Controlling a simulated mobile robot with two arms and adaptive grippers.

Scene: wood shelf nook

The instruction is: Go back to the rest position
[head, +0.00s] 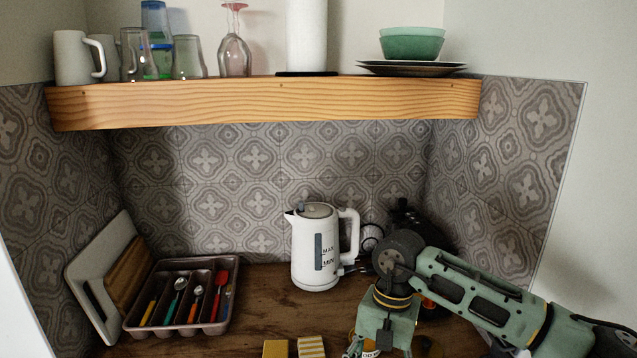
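My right arm comes in from the lower right, and its wrist bends down over the front of the counter. My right gripper (384,343) is at the bottom edge, to the right of the yellow block and in front of the kettle. Its fingertips are cut off or hidden, so I cannot tell whether it is open or holds anything. My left arm and gripper are not in view.
A white kettle (316,252) stands on the wooden counter (262,298). A cutlery tray (163,332) and leaning boards (90,262) are left. A yellow block (275,349) and striped block (311,347) lie in front. The wooden shelf (260,103) above holds glasses, mugs and bowls.

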